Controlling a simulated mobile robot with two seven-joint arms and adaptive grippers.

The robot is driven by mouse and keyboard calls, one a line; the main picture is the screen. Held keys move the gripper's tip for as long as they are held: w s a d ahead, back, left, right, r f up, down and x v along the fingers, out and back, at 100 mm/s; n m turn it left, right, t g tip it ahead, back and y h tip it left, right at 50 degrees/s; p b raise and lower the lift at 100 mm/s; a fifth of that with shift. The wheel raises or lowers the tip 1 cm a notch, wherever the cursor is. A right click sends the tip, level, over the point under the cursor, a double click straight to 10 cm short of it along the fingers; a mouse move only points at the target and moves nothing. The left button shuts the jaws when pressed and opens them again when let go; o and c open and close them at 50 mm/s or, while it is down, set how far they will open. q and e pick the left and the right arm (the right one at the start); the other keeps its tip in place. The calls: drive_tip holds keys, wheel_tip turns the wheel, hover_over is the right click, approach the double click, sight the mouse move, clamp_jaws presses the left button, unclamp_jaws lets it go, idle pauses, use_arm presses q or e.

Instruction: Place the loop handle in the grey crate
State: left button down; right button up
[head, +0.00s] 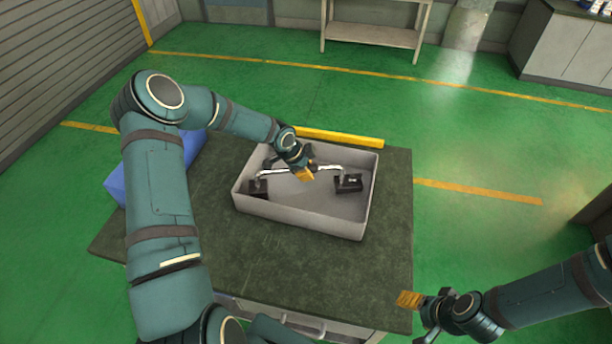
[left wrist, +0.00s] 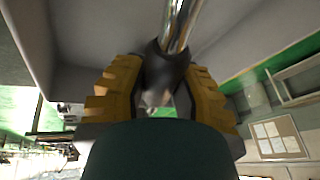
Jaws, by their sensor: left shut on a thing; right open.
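The loop handle (head: 330,168) is a shiny metal bar with a black block at each end. In the head view it lies within the walls of the grey crate (head: 305,222); I cannot tell whether its blocks touch the crate floor. My left gripper (head: 304,173) is over the crate, shut on the handle and hiding part of the bar. In the left wrist view, the yellow fingers of my left gripper (left wrist: 161,95) close around a dark part below the shiny rod (left wrist: 180,22). My right gripper (head: 428,299) is open and empty, right of the table's front corner.
The crate stands on a dark green-topped table (head: 275,263). A blue bin (head: 118,185) is at the table's left, partly behind my left arm. A yellow bar (head: 345,138) lies behind the crate. The tabletop in front of the crate is clear.

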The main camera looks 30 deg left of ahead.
use_arm(q)
wheel_tip(320, 180, down, 3)
drive_tip(key=shift+w, duration=0.1)
drive_tip(key=shift+f, duration=0.1)
drive_tip(key=c, duration=0.8)
unclamp_jaws()
drive_tip(key=shift+f, duration=0.1)
drive_tip(key=shift+c, duration=0.2)
